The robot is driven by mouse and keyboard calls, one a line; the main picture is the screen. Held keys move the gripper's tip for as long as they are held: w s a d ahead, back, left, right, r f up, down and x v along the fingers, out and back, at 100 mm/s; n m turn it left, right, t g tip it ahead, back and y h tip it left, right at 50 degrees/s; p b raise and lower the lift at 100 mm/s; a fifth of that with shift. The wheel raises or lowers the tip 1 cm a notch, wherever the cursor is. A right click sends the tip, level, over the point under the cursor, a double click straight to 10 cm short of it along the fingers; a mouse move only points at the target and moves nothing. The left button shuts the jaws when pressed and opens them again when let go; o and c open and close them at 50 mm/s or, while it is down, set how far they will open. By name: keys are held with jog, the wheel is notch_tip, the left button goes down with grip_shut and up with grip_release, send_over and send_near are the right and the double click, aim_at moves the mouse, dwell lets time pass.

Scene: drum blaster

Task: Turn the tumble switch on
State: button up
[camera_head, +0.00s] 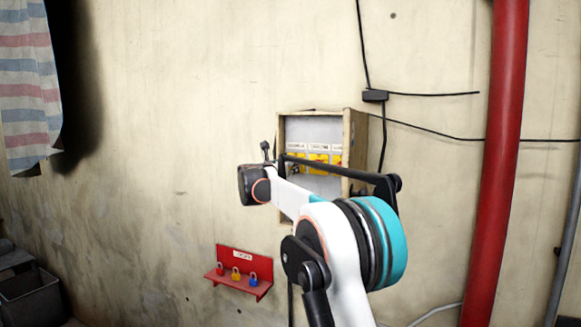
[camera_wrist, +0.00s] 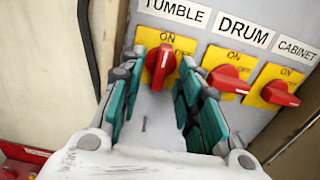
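The tumble switch (camera_wrist: 161,62) is a red rotary handle on a yellow plate under the TUMBLE label in the wrist view. Its handle stands roughly upright, below the plate's ON mark. My gripper (camera_wrist: 160,78) is open, with teal-padded fingers on the left and right of the handle. I cannot tell whether either finger touches it. In the head view, my arm covers part of the switch box (camera_head: 356,138), and the fingers cannot be made out.
The drum switch (camera_wrist: 228,80) and cabinet switch (camera_wrist: 280,94) sit close to the right, with their handles lying sideways. The box has a wooden rim. A red rack (camera_head: 238,270) with several padlocks hangs below left. A red pipe (camera_head: 497,160) runs down the wall at the right.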

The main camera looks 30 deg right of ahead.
jog(key=v, duration=1.1)
jog(key=s+a+f+m+g+y+b, duration=0.25)
jog(key=s+f+m+b, duration=0.55)
jog(key=s+f, duration=0.6)
jog(key=s+a+f+m+g+y+b, duration=0.15)
jog(key=s+f+m+y+b, duration=0.35)
jog(key=s+f+b, duration=0.7)
jog(key=s+a+f+m+y+b, duration=0.2)
jog(key=s+a+f+m+b, duration=0.2)
jog(key=s+f, duration=0.4)
jog(key=s+a+f+m+y+b, duration=0.2)
jog(key=s+a+f+m+b, duration=0.2)
jog(key=f, duration=1.1)
jog(key=s+a+f+m+y+b, duration=0.2)
jog(key=s+a+f+m+b, duration=0.2)
jog(key=s+f, duration=0.7)
jog(key=shift+s+a+f+m+y, duration=0.3)
jog(key=shift+a+f+m+y, duration=0.1)
jog(key=shift+a+f, duration=0.25)
jog(key=shift+o, duration=0.5)
